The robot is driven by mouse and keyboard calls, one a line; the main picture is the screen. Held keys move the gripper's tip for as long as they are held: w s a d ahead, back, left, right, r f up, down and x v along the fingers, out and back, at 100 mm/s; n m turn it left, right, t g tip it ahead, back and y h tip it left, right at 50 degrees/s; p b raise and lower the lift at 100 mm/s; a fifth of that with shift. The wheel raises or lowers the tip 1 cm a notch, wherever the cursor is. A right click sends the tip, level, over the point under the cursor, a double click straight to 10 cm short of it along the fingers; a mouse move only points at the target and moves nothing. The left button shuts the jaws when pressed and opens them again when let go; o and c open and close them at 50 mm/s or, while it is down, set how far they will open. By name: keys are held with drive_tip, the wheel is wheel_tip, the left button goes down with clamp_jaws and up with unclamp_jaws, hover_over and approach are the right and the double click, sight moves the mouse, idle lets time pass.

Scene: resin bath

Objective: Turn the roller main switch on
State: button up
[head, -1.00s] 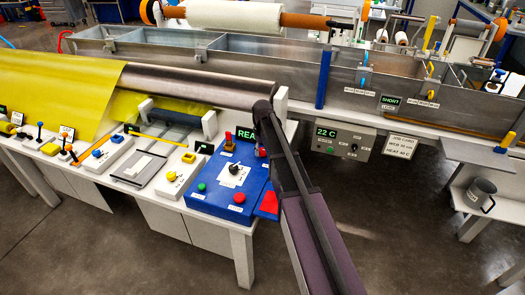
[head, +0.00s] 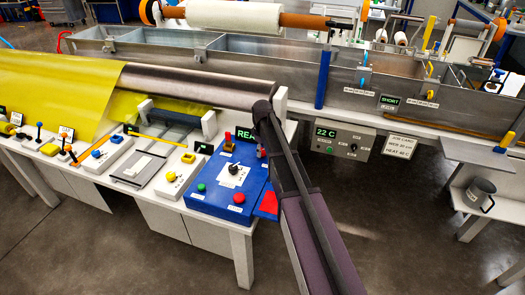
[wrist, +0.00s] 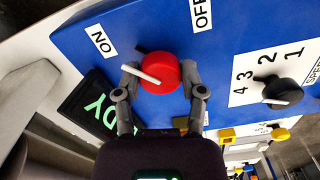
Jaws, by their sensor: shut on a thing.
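In the wrist view, the round red switch knob (wrist: 162,80) with a white pointer bar sits on the blue console (wrist: 120,20). The pointer reaches to the left, below the ON label (wrist: 100,40); the OFF label (wrist: 200,14) is at upper right. My gripper (wrist: 160,72) has a finger on either side of the knob and is shut on it. In the head view, my arm hides most of the knob and gripper at the back right corner of the console (head: 212,207).
A black speed dial (wrist: 278,90) with positions 1 to 4 is beside the knob. A green READY display (wrist: 98,105) is close to the left finger. Green (head: 201,187) and red (head: 239,198) buttons sit at the console's front. A metal trough (head: 290,55) runs behind.

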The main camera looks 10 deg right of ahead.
drive_tip(key=o, duration=1.1)
drive_tip(key=shift+o, duration=0.2)
drive_tip(key=shift+m, duration=0.5)
